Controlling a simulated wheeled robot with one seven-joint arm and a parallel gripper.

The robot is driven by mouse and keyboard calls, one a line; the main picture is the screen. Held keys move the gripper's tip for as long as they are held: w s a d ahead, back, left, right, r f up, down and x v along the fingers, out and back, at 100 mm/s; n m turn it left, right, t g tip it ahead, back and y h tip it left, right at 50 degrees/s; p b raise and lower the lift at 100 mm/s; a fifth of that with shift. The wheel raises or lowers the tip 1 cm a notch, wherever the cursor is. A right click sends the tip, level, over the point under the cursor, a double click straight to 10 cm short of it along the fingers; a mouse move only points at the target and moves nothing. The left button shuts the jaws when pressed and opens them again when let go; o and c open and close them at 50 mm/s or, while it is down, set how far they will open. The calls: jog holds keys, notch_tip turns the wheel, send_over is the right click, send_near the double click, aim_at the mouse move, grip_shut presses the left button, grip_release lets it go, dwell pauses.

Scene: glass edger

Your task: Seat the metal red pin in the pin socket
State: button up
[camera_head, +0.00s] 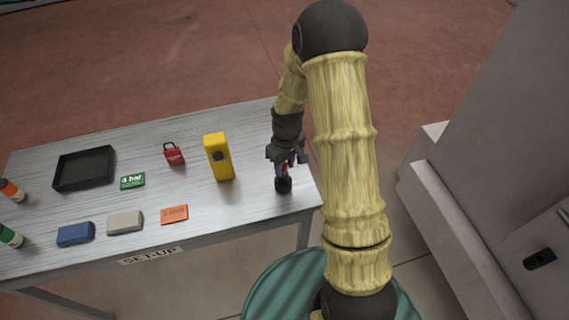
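My gripper (286,162) points down over the right end of the table. A small red piece, which looks like the metal red pin (285,168), shows between and just below its fingers. A small dark block, which looks like the pin socket (283,186), stands on the table directly below. The red piece's lower end is close to the top of the block; I cannot tell whether it touches or is inside. The fingers are small and dark here, so their grip on the red piece is unclear.
On the table (110,208) stand a yellow device (218,157), a red padlock (174,154), a black tray (84,169), green (132,181) and orange (174,214) cards, grey (125,222) and blue (75,234) blocks, and bottles at left. A grey machine (500,170) stands at right.

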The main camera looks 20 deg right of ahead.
jog(key=shift+f, duration=0.1)
jog(key=shift+f, duration=0.15)
jog(key=shift+w+r+b, duration=0.15)
jog(key=shift+r+b, duration=0.1)
jog(key=shift+b, duration=0.05)
notch_tip(320, 180, up, 17)
jog(key=d+b, duration=0.1)
jog(key=b, duration=0.2)
jog(key=shift+s, duration=0.3)
jog(key=s+a+f+m+t, duration=0.1)
jog(key=s+f+m, duration=0.4)
jog(key=s, duration=0.9)
jog(key=shift+a+f+t+h, duration=0.2)
jog(key=shift+t+h, duration=0.1)
jog(key=shift+t, duration=0.6)
jog(key=shift+o, duration=0.4)
